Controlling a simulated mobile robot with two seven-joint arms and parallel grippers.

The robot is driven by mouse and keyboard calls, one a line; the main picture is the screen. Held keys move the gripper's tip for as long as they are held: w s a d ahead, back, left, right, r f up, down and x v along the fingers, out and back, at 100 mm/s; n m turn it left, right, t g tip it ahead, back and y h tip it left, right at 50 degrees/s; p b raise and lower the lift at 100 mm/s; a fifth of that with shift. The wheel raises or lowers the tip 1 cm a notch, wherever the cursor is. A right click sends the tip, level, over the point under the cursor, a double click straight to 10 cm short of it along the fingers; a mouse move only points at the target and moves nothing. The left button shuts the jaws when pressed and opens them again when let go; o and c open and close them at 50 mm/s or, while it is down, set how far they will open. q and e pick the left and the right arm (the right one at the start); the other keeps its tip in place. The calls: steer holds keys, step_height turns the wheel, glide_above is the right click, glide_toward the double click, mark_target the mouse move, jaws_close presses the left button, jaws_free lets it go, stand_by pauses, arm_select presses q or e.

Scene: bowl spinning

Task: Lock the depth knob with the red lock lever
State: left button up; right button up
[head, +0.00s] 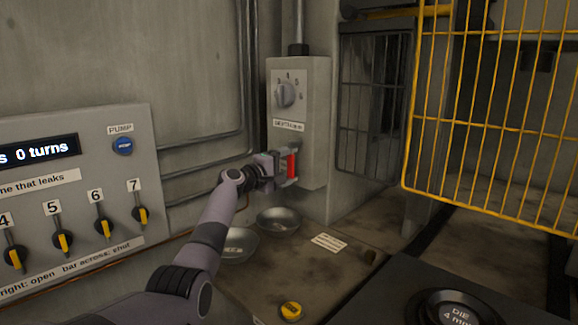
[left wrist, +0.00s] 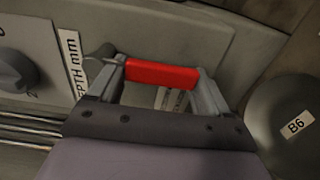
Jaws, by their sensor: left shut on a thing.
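The grey depth knob (head: 286,93) sits on the upper part of a grey wall box, with a number scale around it. It also shows at the left edge of the left wrist view (left wrist: 12,72). The red lock lever (head: 292,164) is lower on the same box, below the depth label (head: 289,125), and stands upright in the head view. My left gripper (head: 284,166) is shut on the red lever, with a finger at each side of it; the lever spans between the fingers in the left wrist view (left wrist: 162,75). The right gripper is out of view.
Metal bowls (head: 279,221) lie below the box. A yellow mesh guard (head: 490,120) is at right. A die plate (head: 452,308) is at bottom right.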

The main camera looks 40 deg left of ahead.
arm_select(q)
steer(key=shift+d, duration=0.1)
steer(key=o, duration=1.4)
steer(key=shift+s, duration=0.15)
steer(key=shift+s+a, duration=0.15)
steer(key=shift+s, duration=1.55)
steer(key=shift+s+a, duration=0.15)
steer(key=shift+s, duration=1.55)
